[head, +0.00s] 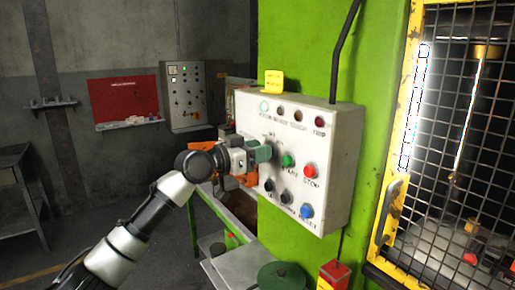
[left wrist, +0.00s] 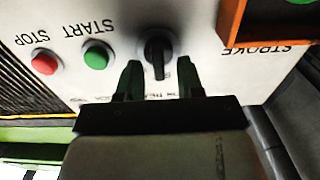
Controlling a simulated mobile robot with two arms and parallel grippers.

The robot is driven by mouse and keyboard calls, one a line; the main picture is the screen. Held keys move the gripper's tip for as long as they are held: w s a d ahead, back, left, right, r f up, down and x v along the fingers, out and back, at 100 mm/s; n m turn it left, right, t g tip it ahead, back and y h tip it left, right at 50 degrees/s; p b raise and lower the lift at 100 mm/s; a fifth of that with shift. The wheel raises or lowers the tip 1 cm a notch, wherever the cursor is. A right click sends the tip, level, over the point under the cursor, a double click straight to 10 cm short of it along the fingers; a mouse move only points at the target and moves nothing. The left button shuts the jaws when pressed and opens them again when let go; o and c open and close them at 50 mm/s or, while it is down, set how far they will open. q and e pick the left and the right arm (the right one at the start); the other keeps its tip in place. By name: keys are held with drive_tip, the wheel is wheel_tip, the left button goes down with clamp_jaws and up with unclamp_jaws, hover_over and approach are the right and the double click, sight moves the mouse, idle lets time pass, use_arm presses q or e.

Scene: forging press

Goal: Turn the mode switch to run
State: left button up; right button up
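The white control panel (head: 342,150) is on the green press column. In the left wrist view the panel shows upside down, with a black rotary switch (left wrist: 157,47) at upper centre. My left gripper (left wrist: 159,66) is open, its two dark green fingers to either side of the switch. I cannot tell whether they touch it. In the head view my left gripper (head: 263,152) is at the panel's left part and hides the switch. The lettering around the switch is mostly covered by the fingers. My right gripper is not in view.
A green start button (head: 288,161) and a red stop button (head: 310,170) are right of the switch. Black knobs (head: 286,198) and a blue reset button (head: 306,211) are below. An orange-edged part (left wrist: 232,22) is close to the gripper. The mesh guard (head: 465,140) stands at right.

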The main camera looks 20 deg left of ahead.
use_arm(q)
clamp_jaws()
drive_tip(key=shift+f, duration=0.1)
drive_tip(key=shift+s+d+f+m+b, duration=0.1)
drive_tip(key=shift+d+m+b, duration=0.1)
drive_tip(key=shift+m+b, duration=1.8)
drive_tip(key=shift+s+d+m+b, duration=0.15)
drive_tip(key=shift+m+b, duration=1.25)
drive_tip(key=shift+m, duration=1.1)
